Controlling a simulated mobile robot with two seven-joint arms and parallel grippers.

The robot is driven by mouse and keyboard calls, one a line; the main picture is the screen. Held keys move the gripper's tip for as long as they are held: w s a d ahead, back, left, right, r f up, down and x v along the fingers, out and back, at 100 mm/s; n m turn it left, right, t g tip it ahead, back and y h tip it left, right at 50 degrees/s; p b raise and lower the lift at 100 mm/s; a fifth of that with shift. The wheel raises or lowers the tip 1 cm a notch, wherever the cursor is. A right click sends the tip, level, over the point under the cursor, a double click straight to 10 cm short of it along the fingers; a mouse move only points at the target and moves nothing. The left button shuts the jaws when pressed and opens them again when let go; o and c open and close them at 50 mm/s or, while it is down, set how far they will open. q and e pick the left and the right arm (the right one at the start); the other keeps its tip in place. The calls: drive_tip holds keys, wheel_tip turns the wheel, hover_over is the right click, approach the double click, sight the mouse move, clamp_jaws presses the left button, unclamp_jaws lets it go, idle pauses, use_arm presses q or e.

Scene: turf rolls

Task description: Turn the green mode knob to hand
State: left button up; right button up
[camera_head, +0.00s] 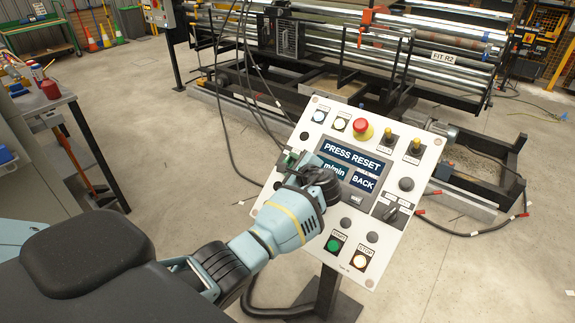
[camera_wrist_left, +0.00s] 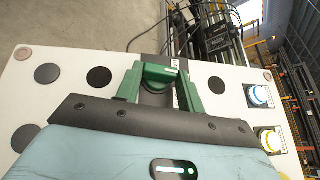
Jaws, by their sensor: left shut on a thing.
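The tilted white control panel (camera_head: 331,128) stands in the middle of the head view. My left arm reaches up to its left side. My left gripper (camera_head: 293,164) is at the green mode knob (camera_head: 287,159), partly hiding it. In the left wrist view my left gripper (camera_wrist_left: 160,82) has a green finger on each side of the green knob (camera_wrist_left: 159,72) and is shut on it. The knob's exact pointer direction and its label are too hidden to read. My right gripper is not in view.
Nearby on the panel are a display (camera_head: 350,160), a red mushroom button (camera_head: 362,130), a black selector (camera_head: 390,214), a green start button (camera_head: 334,244) and a lit stop button (camera_head: 359,260). Roller machinery (camera_head: 340,40) stands behind. A side table (camera_head: 60,95) is at the left.

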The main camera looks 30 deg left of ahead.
use_arm(q)
drive_tip(key=shift+w+d+r+n+g, duration=0.1)
drive_tip(key=shift+w+n+g, duration=0.1)
drive_tip(key=shift+n+g, duration=0.75)
drive_tip(key=shift+w+n+g+h+b, duration=0.15)
drive_tip(key=shift+n+g+h+b, duration=0.45)
drive_tip(key=shift+n+g, duration=0.55)
drive_tip(key=n+g, duration=0.1)
drive_tip(key=n+g+h+b, duration=0.2)
drive_tip(key=shift+w+a+r, duration=0.1)
drive_tip(key=shift+w+a, duration=0.15)
drive_tip(key=shift+r+n+g+h+b, duration=0.15)
drive_tip(key=shift+n+g+h+b, duration=0.3)
drive_tip(key=shift+b, duration=0.35)
drive_tip(key=shift+a+r+n+h, duration=0.1)
drive_tip(key=shift+r+n+h, duration=0.05)
drive_tip(key=shift+n+h, duration=0.1)
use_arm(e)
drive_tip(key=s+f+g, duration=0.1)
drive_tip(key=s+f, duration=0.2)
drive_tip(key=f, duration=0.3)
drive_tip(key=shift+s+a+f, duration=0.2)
use_arm(q)
drive_tip(key=shift+g, duration=0.25)
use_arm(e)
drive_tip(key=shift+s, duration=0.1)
use_arm(q)
drive_tip(key=o, duration=1)
